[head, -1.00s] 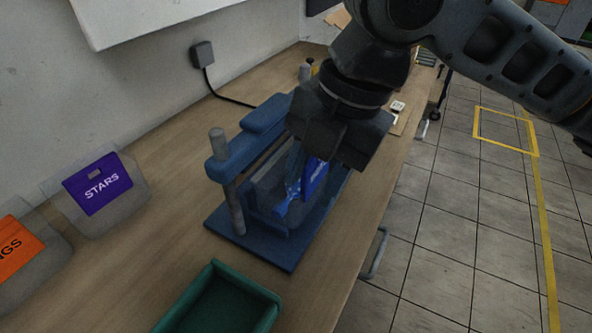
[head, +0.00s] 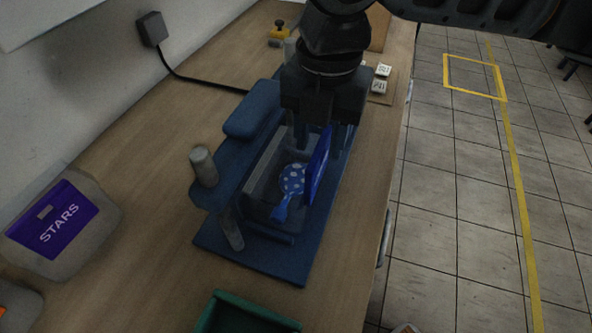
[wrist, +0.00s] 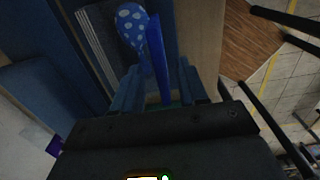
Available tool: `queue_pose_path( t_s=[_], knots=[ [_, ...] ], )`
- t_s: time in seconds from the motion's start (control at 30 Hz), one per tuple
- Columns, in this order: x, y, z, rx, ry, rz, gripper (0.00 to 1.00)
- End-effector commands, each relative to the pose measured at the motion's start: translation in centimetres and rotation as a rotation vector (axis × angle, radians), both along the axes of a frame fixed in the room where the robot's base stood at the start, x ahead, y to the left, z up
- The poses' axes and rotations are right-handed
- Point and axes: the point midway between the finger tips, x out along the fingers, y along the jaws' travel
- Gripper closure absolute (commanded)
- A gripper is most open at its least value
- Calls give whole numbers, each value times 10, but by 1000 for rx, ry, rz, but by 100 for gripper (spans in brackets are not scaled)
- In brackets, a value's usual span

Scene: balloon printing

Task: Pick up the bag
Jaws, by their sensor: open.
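A blue panel with the look of a bag's label (head: 317,170) stands upright in the blue press-like machine; whether a clear bag hangs from it is hard to tell. Beside it in the machine's grey tray lies a blue balloon with white dots (head: 292,180), also seen in the wrist view (wrist: 130,22). My gripper (head: 324,138) points down over the machine. In the wrist view its open fingers (wrist: 158,92) stand on either side of the blue panel (wrist: 159,55), with a gap on each side.
The machine's base (head: 255,262) sits on the wooden table. A grey post (head: 204,166) rises at its left. A green bin (head: 240,315) stands in front. White blocks (head: 380,78) lie behind.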

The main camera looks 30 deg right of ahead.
Motion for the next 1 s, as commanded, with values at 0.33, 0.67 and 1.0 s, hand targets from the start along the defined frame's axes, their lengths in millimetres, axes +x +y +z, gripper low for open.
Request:
queue_pose_path(
  t_s=[0.33, 0.67, 1.0],
  knots=[
    [-1, 2, -39, 0, 1, -1, 57],
    [-1, 2, -40, 1, 1, 0, 68],
    [-1, 2, -39, 1, 0, 0, 100]
  ],
)
